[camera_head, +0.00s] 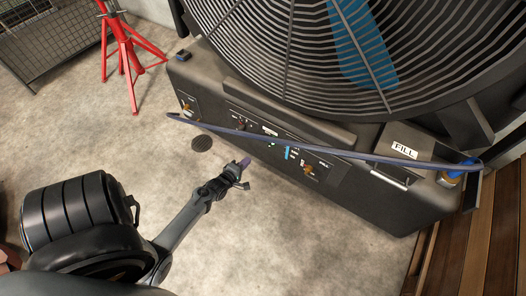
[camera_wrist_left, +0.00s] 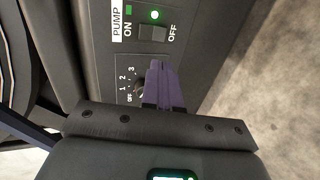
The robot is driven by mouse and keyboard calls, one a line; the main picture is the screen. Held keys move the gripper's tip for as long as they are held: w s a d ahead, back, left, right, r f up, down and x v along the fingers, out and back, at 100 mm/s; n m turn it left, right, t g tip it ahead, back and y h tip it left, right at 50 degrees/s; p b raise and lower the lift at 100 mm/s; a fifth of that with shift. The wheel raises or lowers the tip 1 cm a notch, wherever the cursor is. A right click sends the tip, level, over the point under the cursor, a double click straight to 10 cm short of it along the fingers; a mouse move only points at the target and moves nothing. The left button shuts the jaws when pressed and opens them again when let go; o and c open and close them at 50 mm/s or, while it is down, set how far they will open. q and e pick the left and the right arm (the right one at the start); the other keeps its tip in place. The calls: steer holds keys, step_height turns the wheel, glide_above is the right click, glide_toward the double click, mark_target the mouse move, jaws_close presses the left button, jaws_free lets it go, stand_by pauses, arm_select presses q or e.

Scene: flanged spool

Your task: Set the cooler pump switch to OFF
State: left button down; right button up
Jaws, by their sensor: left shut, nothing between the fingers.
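The cooler (camera_head: 320,185) is a dark box with a large round fan grille and a control panel on its front. In the left wrist view the pump switch (camera_wrist_left: 153,33) is a dark rocker between the words ON and OFF, beside a PUMP label. I cannot tell which side of the rocker is pressed. My left gripper (camera_head: 243,162) is shut and empty in front of the panel; its purple fingers (camera_wrist_left: 161,68) point toward the switch, apparently just short of it. My right gripper is not in view.
A rotary knob (camera_wrist_left: 139,88) marked OFF, 1, 2, 3 sits beside the pump switch, partly behind my fingers. A blue hose (camera_head: 330,150) crosses the cooler's front. A red stand (camera_head: 125,50) is at the upper left. The concrete floor (camera_head: 95,135) is mostly clear.

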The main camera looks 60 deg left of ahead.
arm_select(q)
steer(key=shift+w+f, duration=0.1)
steer(key=shift+w, duration=0.05)
stand_by(0.3)
steer(key=b, duration=0.8)
glide_toward(266, 144)
steer(key=x, duration=0.5)
steer(key=shift+w+f, duration=0.1)
steer(key=shift+f, duration=0.05)
steer(key=shift+b+x, duration=0.55)
steer(key=shift+x, duration=0.25)
